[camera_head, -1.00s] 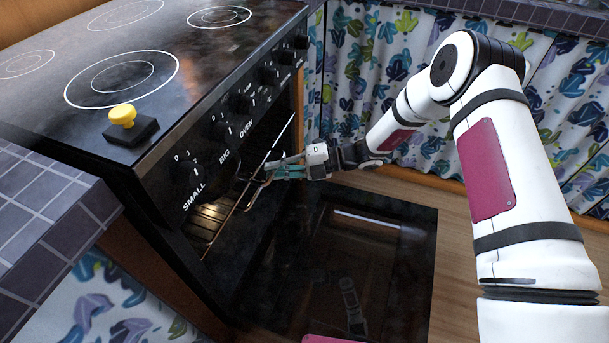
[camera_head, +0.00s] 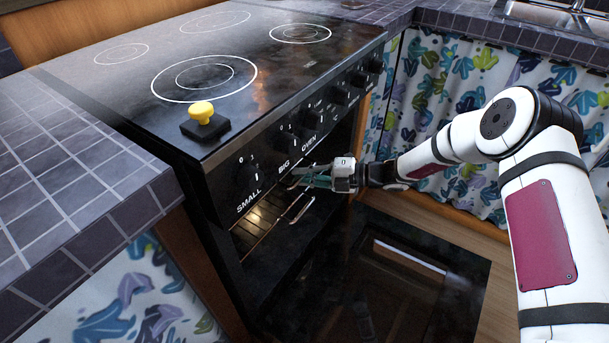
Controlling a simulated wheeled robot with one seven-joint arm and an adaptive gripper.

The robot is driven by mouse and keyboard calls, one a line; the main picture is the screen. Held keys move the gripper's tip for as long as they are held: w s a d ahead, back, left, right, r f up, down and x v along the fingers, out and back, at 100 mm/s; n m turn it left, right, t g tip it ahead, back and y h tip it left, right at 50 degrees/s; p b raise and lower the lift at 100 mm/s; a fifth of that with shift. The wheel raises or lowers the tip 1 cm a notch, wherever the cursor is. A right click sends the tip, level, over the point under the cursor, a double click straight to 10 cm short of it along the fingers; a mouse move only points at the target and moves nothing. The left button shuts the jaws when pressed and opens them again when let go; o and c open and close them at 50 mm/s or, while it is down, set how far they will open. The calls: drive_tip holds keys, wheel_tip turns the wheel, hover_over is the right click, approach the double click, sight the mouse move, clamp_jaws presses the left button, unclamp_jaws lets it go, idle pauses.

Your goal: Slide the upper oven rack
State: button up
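The black oven (camera_head: 245,185) stands left of centre with its glass door (camera_head: 385,285) folded down. A lit wire rack (camera_head: 252,232) shows inside the opening, low and to the left. A bright wire loop (camera_head: 300,209) at its front sticks out at the mouth of the oven. My gripper (camera_head: 291,177) reaches in from the right, just under the knob panel and above that loop. Its teal and grey fingers look parted, with nothing seen between them. Whether they touch the rack is too small to tell. The deeper part of the rack is hidden by the panel.
A row of knobs (camera_head: 290,138) runs right above the opening. A tiled counter (camera_head: 75,165) flanks the left, and a patterned curtain (camera_head: 435,95) hangs behind my arm.

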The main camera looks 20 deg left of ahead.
drive_tip(key=o, duration=0.4)
drive_tip(key=shift+a, duration=0.2)
drive_tip(key=shift+d, duration=0.1)
drive_tip(key=v, duration=1.2)
